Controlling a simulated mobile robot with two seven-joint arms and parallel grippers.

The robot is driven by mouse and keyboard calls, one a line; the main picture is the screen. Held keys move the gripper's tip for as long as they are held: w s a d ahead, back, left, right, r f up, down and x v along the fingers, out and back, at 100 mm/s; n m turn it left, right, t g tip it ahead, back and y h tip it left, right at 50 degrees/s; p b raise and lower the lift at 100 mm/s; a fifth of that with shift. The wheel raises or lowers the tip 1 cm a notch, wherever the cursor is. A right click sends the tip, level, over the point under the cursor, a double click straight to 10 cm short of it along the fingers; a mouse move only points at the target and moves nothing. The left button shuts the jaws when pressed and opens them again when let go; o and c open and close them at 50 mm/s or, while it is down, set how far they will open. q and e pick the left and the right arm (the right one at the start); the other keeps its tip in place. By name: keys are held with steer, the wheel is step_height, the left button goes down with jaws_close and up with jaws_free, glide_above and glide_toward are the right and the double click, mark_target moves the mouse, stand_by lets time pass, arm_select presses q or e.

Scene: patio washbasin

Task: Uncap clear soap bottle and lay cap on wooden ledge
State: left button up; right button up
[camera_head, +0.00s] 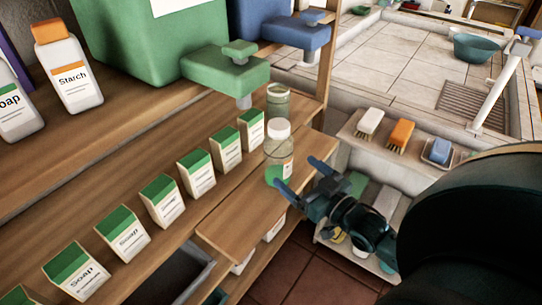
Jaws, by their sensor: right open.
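A clear soap bottle (279,160) with green liquid low inside stands upright on the wooden ledge (235,218). Its white cap (279,129) sits on top of the bottle. My right gripper (281,183) comes in from the right, its two blue fingertips spread, low near the bottle's base and below the cap. It is open and holds nothing. I cannot tell whether a fingertip touches the bottle. The front part of the ledge is bare. My left gripper is not in view.
Several green-and-white soap cartons (162,200) line the shelf left of the ledge. A green dispenser tap (225,76) overhangs behind, with a green-tinted glass container (278,100) near the bottle. Brushes (402,135) lie on a shelf at right.

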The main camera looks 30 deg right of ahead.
mark_target(274, 120)
steer(key=w, duration=0.4)
steer(key=shift+w+a, duration=0.3)
steer(key=shift+w+a+f, duration=0.15)
steer(key=shift+w, duration=1.2)
steer(key=shift+w+a+f, duration=0.1)
steer(key=shift+w, duration=1.25)
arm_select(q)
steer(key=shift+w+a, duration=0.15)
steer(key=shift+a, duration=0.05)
arm_select(e)
steer(key=c, duration=1.1)
step_height(274, 120, up, 9)
steer(key=shift+r+p, duration=0.2)
steer(key=shift+p, duration=0.5)
steer(key=shift+r, duration=0.35)
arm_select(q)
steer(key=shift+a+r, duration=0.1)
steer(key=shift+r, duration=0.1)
